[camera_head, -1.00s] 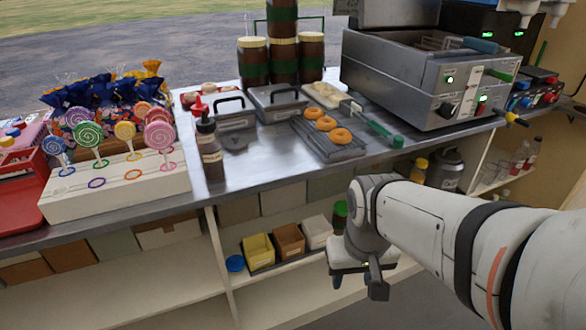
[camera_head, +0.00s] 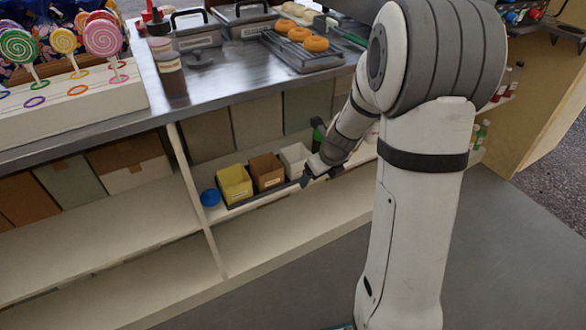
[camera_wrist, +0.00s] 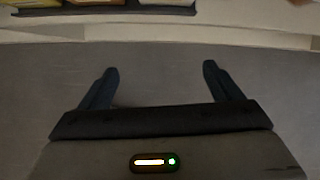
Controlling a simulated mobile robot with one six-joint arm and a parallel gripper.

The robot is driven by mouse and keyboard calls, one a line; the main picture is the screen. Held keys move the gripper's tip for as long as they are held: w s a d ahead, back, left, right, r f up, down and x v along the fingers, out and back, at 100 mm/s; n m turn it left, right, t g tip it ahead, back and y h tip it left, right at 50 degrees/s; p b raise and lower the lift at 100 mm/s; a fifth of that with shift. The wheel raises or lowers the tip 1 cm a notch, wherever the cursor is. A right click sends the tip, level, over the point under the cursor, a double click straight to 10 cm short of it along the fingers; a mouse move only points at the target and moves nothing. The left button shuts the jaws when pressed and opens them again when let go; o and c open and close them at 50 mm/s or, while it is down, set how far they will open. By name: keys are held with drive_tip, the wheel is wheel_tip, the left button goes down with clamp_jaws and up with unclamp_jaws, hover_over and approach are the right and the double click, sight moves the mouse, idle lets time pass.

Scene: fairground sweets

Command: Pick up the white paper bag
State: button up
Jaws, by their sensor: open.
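The white paper bag (camera_head: 295,160) stands upright on the lower shelf, at the right end of a row beside a brown bag (camera_head: 267,171) and a yellow bag (camera_head: 235,184). Its right side is close to my gripper in the head view and may be partly covered. My gripper (camera_head: 320,176) is in front of and just right of the white bag, apart from it as far as I can tell. In the wrist view my gripper (camera_wrist: 160,70) has its two fingers spread with nothing between them. Only cut-off lower edges of the row show at the top there.
The bags sit in a dark tray (camera_wrist: 100,10) on the shelf. A blue lid (camera_head: 210,197) lies left of them. A shelf divider (camera_head: 198,205) stands further left. The metal counter (camera_head: 225,75) overhangs the shelf. The floor in front is clear.

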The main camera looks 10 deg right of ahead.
drive_tip(key=f+m, duration=0.1)
drive_tip(key=b, duration=0.2)
approach(296, 157)
drive_tip(key=s, duration=0.1)
drive_tip(key=s+a+f, duration=0.1)
drive_tip(key=s, duration=0.1)
drive_tip(key=shift+a, duration=0.2)
drive_tip(key=b+x, duration=0.2)
drive_tip(key=x, duration=0.3)
drive_tip(key=shift+w+b, duration=0.25)
drive_tip(key=shift+b, duration=0.15)
drive_tip(key=shift+r, duration=0.15)
drive_tip(key=shift+c, duration=0.5)
drive_tip(key=c, duration=0.4)
